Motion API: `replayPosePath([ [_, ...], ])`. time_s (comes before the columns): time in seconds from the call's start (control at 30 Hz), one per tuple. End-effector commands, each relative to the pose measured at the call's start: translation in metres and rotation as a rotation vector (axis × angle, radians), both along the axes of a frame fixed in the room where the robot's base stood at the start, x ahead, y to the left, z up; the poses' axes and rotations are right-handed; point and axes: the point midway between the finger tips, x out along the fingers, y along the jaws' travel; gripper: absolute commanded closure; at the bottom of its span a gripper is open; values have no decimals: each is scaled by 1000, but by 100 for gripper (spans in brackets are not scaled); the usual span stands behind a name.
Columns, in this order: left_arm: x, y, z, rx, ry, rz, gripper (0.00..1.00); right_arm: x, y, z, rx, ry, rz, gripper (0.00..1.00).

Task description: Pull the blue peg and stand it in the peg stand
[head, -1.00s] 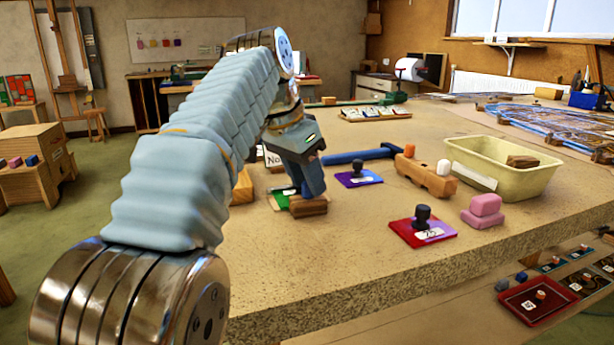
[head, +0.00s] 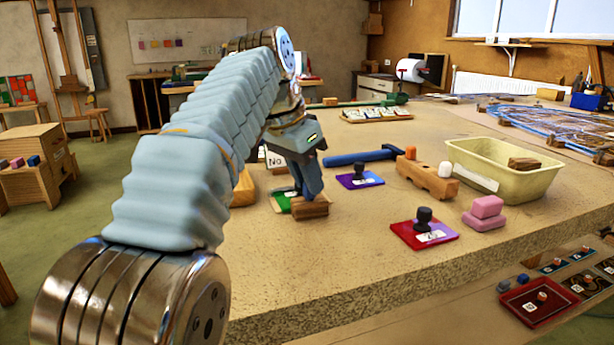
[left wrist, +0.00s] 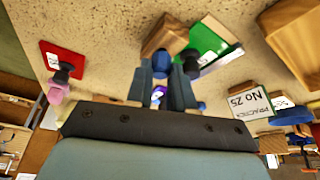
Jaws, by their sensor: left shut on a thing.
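My left gripper (head: 308,190) points down beside a brown wooden block (head: 311,208) at the near edge of a green tile (head: 284,201). In the left wrist view its fingers (left wrist: 174,66) reach to the block (left wrist: 165,36) and the green tile (left wrist: 205,42). A wooden stand (head: 427,180) holds an orange peg (head: 410,152) and a white peg (head: 444,168). My right gripper is not in view.
A purple tile (head: 371,180) and a red tile (head: 446,237) bear dark knobs. A blue tool (head: 350,158) lies behind them. Pink blocks (head: 486,212) and a cream tub (head: 530,185) are at the right. Bare tabletop lies in front of the gripper.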

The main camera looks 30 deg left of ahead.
Motion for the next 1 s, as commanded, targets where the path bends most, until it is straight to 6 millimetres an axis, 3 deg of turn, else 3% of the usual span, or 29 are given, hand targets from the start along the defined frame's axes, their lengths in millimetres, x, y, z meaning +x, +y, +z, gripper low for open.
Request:
replayPosePath([
  [1.0, 0, 0, 13, 0, -2, 0, 100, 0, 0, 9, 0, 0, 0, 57],
])
